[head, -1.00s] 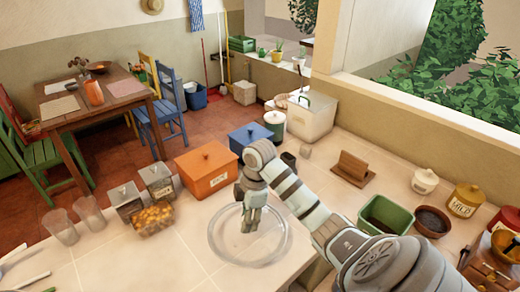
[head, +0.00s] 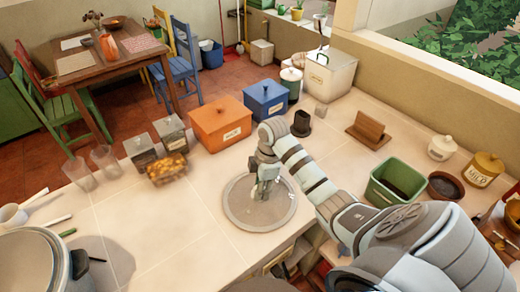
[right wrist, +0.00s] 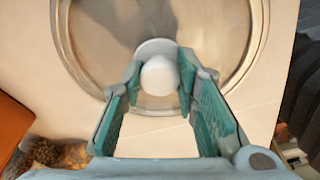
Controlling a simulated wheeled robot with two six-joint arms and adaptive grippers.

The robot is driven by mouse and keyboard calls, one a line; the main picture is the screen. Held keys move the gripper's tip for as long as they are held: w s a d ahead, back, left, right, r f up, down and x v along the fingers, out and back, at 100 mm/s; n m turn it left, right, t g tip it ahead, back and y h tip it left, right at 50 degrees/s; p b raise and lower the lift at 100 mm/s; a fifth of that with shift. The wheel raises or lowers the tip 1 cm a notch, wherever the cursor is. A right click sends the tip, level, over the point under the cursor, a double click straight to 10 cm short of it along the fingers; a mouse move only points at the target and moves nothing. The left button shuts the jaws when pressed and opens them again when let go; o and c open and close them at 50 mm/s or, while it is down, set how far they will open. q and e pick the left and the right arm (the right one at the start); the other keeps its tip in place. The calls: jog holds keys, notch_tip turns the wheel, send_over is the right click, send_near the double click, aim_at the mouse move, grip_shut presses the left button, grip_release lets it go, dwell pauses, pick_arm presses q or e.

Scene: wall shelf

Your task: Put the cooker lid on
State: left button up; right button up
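The cooker lid (head: 240,217) is a round, see-through disc with a pale rim, on or just above the counter in the middle of the head view. Its white knob (right wrist: 160,76) shows in the right wrist view. My right gripper (right wrist: 160,72) has its teal fingers on both sides of this knob, with hardly any gap, and looks shut on it. In the head view, my right gripper (head: 264,188) comes down over the lid's middle. The cooker (head: 28,265) seems to be the round grey vessel, cut off at the lower left. My left gripper is not identifiable.
An orange box (head: 219,124) and a blue box (head: 265,99) stand behind the lid. A clear container of orange food (head: 167,169) is to its left. A green tub (head: 396,181) stands right of my right arm. The counter between lid and cooker is mostly clear.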

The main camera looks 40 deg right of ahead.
jog(key=o, duration=0.5)
jog(key=shift+c, duration=0.2)
